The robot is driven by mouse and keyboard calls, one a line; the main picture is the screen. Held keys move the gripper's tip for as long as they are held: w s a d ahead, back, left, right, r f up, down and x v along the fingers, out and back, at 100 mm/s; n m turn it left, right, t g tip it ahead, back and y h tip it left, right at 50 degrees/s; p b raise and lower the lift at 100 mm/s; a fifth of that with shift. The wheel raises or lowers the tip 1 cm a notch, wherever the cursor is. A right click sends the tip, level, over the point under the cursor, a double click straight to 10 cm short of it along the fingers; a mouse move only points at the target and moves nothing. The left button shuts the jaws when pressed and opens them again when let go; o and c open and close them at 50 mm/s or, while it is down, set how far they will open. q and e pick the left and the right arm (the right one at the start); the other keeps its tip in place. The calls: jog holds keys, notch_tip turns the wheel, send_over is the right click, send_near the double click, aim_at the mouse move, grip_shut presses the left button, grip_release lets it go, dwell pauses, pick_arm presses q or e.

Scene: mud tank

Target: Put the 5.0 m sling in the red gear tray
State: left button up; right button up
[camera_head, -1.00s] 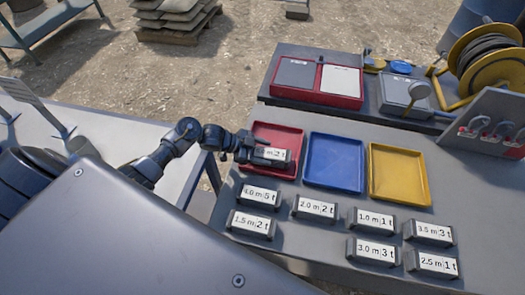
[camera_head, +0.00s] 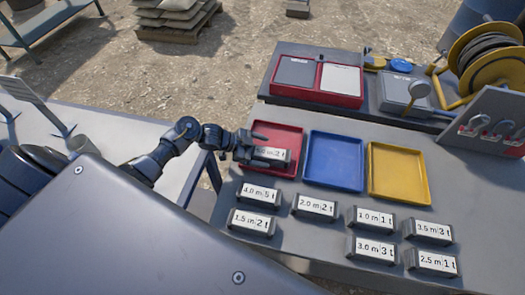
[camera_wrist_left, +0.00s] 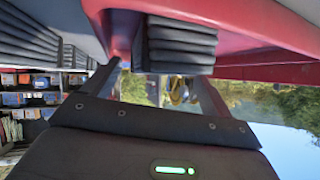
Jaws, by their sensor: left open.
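The red gear tray (camera_head: 289,134) is at the left of a row of three trays on the bench. A dark folded sling with a white label (camera_head: 270,154) lies in its lower part; the label's first digits are hard to read. My left gripper (camera_head: 257,146) is at the tray's left side, open, with its fingers around the sling's left end. In the left wrist view the dark folds (camera_wrist_left: 180,45) sit against the red tray (camera_wrist_left: 255,25), between the spread fingers (camera_wrist_left: 160,92). My right gripper is not in view.
A blue tray (camera_head: 333,161) and a yellow tray (camera_head: 398,174) stand to the right. Several other labelled slings, such as the 2.0 m one (camera_head: 315,207), lie in rows in front. A cable reel (camera_head: 487,60) and a shackle rack (camera_head: 490,125) are at the right.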

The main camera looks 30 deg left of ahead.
pick_arm(q)
jog(key=b+v, duration=0.1)
jog(key=v, duration=1)
jog(key=shift+a+b, duration=0.2)
jog(key=shift+b, duration=0.15)
jog(key=shift+r, duration=0.1)
